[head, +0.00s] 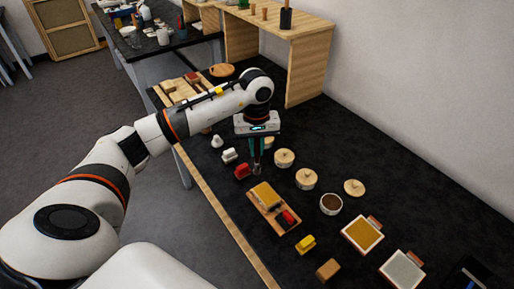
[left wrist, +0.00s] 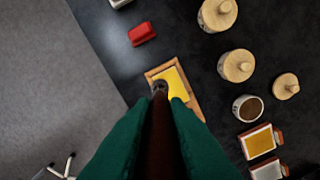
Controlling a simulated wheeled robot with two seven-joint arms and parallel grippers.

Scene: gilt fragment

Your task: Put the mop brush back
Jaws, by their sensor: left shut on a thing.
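My left gripper (head: 257,150) is shut on a slim dark brown handle, which I take to be the mop brush (head: 257,169). The handle (left wrist: 161,130) also shows between the green fingers (left wrist: 160,140) in the left wrist view, its far end pointing away from me. It is held upright or nearly so above the dark bench, near the red block (head: 242,171) and the wooden tray (head: 254,202). I cannot tell its exact height. My right gripper is not in view.
Several lidded round pots, including one (head: 306,179), and an open brown-filled pot (head: 331,204) stand to the right. A dark cup (head: 286,18) stands on a raised wooden shelf (head: 312,55) behind.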

